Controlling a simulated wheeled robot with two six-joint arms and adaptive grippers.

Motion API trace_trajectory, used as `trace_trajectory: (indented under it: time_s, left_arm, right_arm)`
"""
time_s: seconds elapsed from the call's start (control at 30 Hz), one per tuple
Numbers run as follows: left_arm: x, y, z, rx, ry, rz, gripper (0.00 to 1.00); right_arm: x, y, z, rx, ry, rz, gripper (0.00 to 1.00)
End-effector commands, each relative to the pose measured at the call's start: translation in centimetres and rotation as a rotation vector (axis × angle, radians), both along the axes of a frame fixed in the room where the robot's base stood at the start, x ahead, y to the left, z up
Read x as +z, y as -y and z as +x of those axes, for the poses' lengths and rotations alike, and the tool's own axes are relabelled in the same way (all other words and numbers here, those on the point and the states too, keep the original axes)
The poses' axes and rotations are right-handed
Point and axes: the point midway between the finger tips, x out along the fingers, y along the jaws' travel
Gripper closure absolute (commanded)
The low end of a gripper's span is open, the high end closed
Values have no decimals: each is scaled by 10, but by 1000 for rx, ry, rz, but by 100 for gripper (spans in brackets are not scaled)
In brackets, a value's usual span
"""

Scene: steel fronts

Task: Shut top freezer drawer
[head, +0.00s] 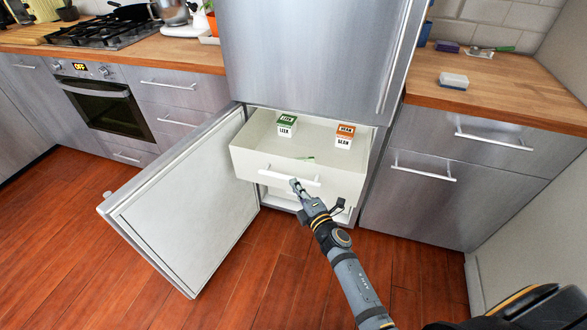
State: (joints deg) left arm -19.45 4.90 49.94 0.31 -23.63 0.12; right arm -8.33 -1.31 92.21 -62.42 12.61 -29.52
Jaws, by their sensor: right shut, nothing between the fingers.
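The top freezer drawer (262,167) is white and pulled out from the lower compartment of the steel fridge. Two small boxes stand in it, one green and white (287,126) and one orange and white (345,136). Its white handle (283,176) runs across the front. My right gripper (296,187) is shut and empty at the drawer front, by the right part of the handle. I cannot tell whether it touches. The freezer door (180,205) stands wide open to the left. My left gripper is not in view.
A lower drawer (282,193) shows partly beneath, behind my right gripper. The steel fridge door (310,55) above is shut. Counters with cabinets and an oven (104,108) flank the fridge. The wooden floor in front is clear.

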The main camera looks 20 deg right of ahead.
Motion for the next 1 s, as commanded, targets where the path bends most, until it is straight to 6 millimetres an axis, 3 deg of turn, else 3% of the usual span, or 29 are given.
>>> trace_trajectory:
  time_s: [0.27,0.43,0.6,1.0]
  left_arm:
    - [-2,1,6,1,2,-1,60]
    - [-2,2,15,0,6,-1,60]
    - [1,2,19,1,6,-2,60]
    - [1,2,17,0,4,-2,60]
  right_arm:
    - [-1,-9,46,0,1,1,100]
    - [-1,6,67,0,0,-1,100]
    - [-1,13,76,0,0,0,100]
    - [-1,14,78,0,-1,1,100]
